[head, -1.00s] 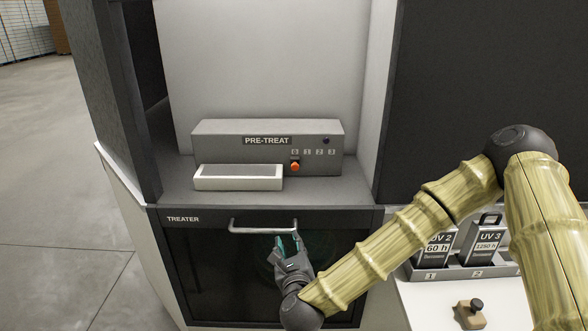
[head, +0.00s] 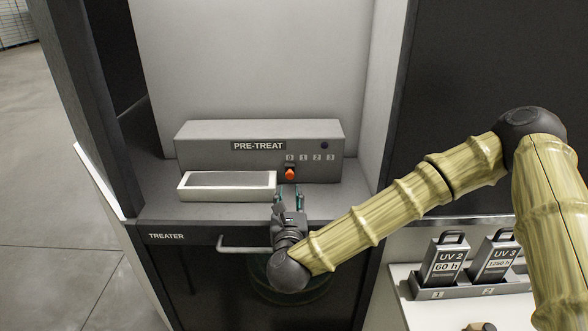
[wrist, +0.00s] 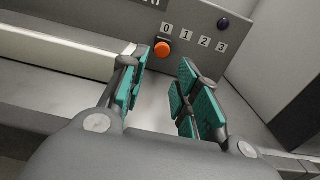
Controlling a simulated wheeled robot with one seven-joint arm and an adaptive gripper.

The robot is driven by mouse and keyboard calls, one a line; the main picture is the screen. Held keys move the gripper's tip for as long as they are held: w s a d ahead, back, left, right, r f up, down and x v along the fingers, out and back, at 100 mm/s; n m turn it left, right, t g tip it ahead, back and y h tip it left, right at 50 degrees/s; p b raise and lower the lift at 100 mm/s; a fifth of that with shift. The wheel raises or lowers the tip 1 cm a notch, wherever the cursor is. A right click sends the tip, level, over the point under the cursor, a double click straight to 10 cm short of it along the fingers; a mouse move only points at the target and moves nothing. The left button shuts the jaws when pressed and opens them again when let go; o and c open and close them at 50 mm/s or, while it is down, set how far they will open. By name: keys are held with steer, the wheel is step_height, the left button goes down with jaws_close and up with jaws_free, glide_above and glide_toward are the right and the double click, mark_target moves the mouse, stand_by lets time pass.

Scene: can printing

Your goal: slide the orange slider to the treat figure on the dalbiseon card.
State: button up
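The orange slider (head: 290,174) is a round knob on the front of the grey PRE-TREAT box (head: 220,146). It sits below the 0 label, at the left end of the row marked 0, 1, 2, 3. In the wrist view the orange slider (wrist: 162,49) is ahead of the fingers, near the left one. My gripper (head: 287,196) is open with teal pads, below and in front of the slider. It shows in the wrist view too (wrist: 158,92), with nothing between the fingers. No dalbiseon card is in view.
A white tray (head: 184,193) stands left of the slider on the grey shelf. A door handle (head: 235,249) is on the TREATER cabinet below. A dark round button (head: 325,146) is above the labels.

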mark_target(290, 177)
steer(key=shift+w+a+r+p, duration=0.1)
steer(key=shift+w+a+p, duration=0.1)
steer(key=shift+w, duration=0.2)
steer(key=shift+w+a+r+p, duration=0.1)
steer(key=shift+w+p, duration=0.05)
steer(key=shift+w, duration=0.2)
steer(key=w+p, duration=0.1)
steer(key=w, duration=0.1)
steer(key=w+p, duration=0.1)
steer(key=w, duration=0.2)
steer(key=w+p, duration=0.1)
steer(key=w, duration=0.1)
steer(key=shift+w+d+r, duration=0.1)
steer(key=shift+w+d, duration=0.05)
steer(key=shift+d, duration=0.25)
steer(key=shift+w+f+p, duration=0.2)
steer(key=shift+w+p, duration=0.2)
steer(key=shift+w, duration=0.55)
jaws_close()
